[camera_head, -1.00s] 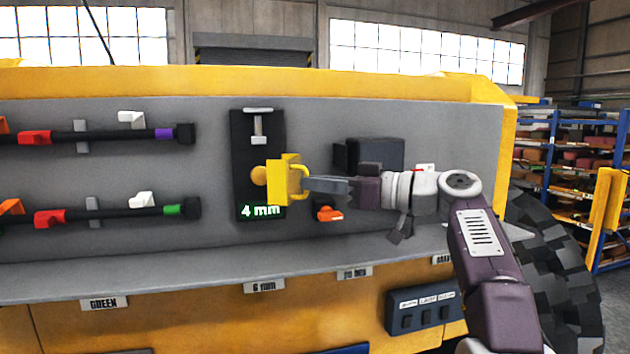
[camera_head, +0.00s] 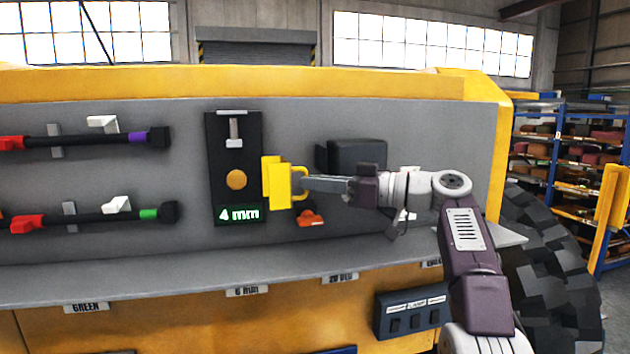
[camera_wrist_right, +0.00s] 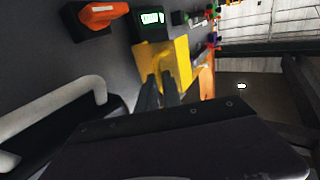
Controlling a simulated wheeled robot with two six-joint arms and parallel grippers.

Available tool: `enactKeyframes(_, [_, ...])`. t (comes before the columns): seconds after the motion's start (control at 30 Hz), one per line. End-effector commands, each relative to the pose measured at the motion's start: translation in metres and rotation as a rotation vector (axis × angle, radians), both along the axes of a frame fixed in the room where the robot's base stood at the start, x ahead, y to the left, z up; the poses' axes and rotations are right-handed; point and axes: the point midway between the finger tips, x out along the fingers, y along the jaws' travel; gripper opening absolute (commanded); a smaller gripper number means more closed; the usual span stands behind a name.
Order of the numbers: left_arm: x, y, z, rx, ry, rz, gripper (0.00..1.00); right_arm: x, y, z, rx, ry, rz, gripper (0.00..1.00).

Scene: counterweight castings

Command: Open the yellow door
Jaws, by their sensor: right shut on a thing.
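The yellow door (camera_head: 276,183) is a small plate with a loop handle, at the right edge of a black panel (camera_head: 222,150). It stands swung out from the panel, and the round orange button (camera_head: 236,180) shows fully to its left. My right gripper (camera_head: 303,183) comes from the right and is shut on the door's handle. In the right wrist view the yellow door (camera_wrist_right: 178,62) lies just beyond the fingertips (camera_wrist_right: 159,90). My left gripper is not in view.
A green "4 mm" display (camera_head: 239,214) sits below the button. An orange knob (camera_head: 310,217) is below the gripper, and a dark box (camera_head: 358,155) is behind it. A grey ledge (camera_head: 160,275) runs below. Black rods (camera_head: 100,138) are mounted at left.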

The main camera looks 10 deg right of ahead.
Motion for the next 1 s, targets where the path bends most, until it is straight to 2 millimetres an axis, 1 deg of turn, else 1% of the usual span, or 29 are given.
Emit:
enactKeyframes(0.03, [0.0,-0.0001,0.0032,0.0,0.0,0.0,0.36,0.0022,-0.0006,0.0008,0.003,0.004,0.0,0.0])
enactKeyframes(0.2, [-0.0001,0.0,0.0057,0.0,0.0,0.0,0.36,0.0052,-0.0028,-0.0008,0.001,0.006,0.002,0.0])
enactKeyframes(0.73, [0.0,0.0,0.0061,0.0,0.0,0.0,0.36,0.0066,-0.0034,-0.0025,0.001,0.007,0.003,0.0])
enactKeyframes(0.77, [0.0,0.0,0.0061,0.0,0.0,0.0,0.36,0.0065,-0.0033,-0.0025,0.001,0.007,0.003,0.17])
enactKeyframes(0.8, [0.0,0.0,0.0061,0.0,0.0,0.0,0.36,0.0065,-0.0034,-0.0026,0.001,0.007,0.004,0.28])
enactKeyframes(0.83, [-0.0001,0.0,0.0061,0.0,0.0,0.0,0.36,0.0065,-0.0034,-0.0025,0.001,0.007,0.004,0.31])
enactKeyframes(1.0, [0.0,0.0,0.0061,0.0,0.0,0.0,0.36,0.0063,-0.0037,-0.0023,0.0,0.005,0.003,0.31])
